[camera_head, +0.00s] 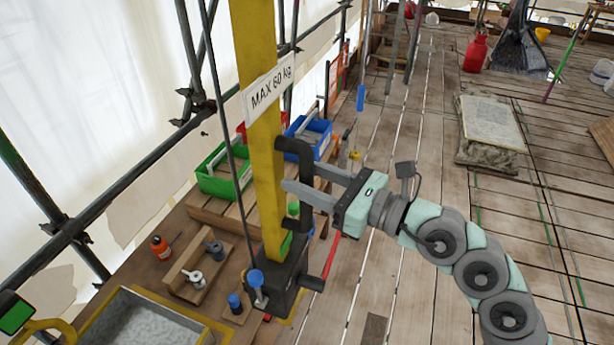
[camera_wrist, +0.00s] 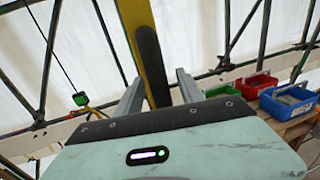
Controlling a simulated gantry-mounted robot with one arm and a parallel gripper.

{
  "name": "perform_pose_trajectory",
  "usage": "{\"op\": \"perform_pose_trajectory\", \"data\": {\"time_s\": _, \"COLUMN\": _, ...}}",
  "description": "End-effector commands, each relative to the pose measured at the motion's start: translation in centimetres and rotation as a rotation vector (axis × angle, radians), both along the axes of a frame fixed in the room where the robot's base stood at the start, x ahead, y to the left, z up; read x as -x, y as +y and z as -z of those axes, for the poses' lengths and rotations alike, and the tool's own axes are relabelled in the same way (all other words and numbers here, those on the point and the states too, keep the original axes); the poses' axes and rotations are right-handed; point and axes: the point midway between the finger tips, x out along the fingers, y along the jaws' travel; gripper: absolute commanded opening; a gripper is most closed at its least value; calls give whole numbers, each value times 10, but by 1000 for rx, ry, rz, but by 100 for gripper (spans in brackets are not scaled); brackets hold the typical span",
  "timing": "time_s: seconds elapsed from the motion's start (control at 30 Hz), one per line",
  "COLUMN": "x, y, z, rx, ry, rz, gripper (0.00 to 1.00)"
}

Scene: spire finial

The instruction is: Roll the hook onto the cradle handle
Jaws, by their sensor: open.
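I cannot tell for sure which part is the cradle handle.
A yellow-rimmed tray (camera_head: 205,325) is in front. Dark scaffold poles (camera_head: 60,258) cross the left.

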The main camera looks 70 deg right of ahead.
Motion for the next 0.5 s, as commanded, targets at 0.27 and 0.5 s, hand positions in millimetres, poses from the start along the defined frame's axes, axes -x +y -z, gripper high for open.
{"op": "perform_pose_trajectory", "data": {"time_s": 0.27, "x": 6, "y": 1, "z": 1, "rx": 0, "ry": 0, "rz": 1, "gripper": 45}}
{"op": "perform_pose_trajectory", "data": {"time_s": 0.5, "x": 42, "y": 6, "z": 3, "rx": 1, "ry": 1, "rz": 4, "gripper": 45}}
